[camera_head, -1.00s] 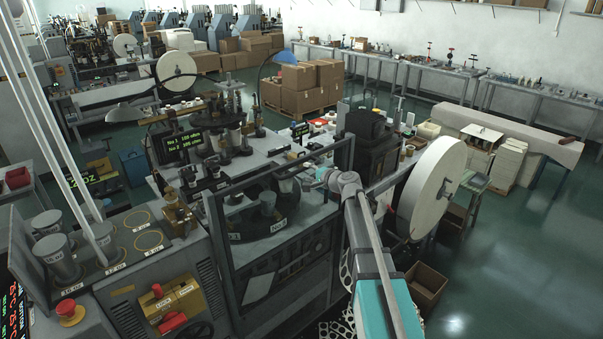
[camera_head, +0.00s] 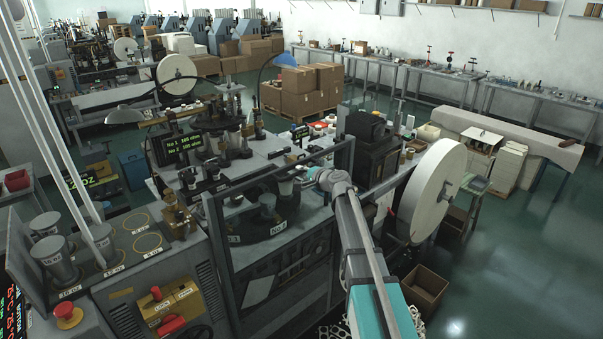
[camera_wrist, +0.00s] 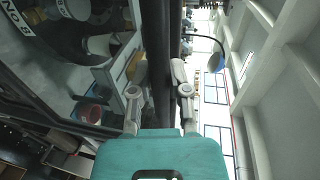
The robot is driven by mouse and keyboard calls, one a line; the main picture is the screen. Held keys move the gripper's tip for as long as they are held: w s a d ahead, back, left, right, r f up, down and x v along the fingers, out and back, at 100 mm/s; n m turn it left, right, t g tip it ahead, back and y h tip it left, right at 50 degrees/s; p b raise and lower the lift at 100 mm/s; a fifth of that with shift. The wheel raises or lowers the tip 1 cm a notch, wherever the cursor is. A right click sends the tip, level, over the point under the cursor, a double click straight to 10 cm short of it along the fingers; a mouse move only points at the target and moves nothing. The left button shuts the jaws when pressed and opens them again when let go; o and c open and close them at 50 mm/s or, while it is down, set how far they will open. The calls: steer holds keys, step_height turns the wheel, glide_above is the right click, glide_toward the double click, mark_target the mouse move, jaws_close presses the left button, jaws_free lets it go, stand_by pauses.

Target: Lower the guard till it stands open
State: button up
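The guard (camera_head: 213,228) is a dark-framed, see-through panel on the front of the forming machine. It stands raised and upright, its top rail running from the left post up to the right. In the wrist view, a dark bar of the guard (camera_wrist: 164,60) runs between the fingers of my gripper (camera_wrist: 160,72). The fingers are apart, one on each side of the bar; I see no clear grip on it. The exact contact is too small to make out.
Behind the guard is the turret (camera_head: 268,222) with its cups. A large white paper reel (camera_head: 438,188) stands to the right of my arm, above an open carton (camera_head: 425,285). A control panel with a red button (camera_head: 68,313) is at the left. The floor at far right is clear.

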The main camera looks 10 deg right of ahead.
jaws_close()
steer(key=shift+f, duration=0.15)
step_height(320, 180, down, 38)
steer(key=b, duration=3.8)
steer(key=o, duration=0.7)
jaws_free()
steer(key=shift+c, duration=0.2)
steer(key=shift+r, duration=0.3)
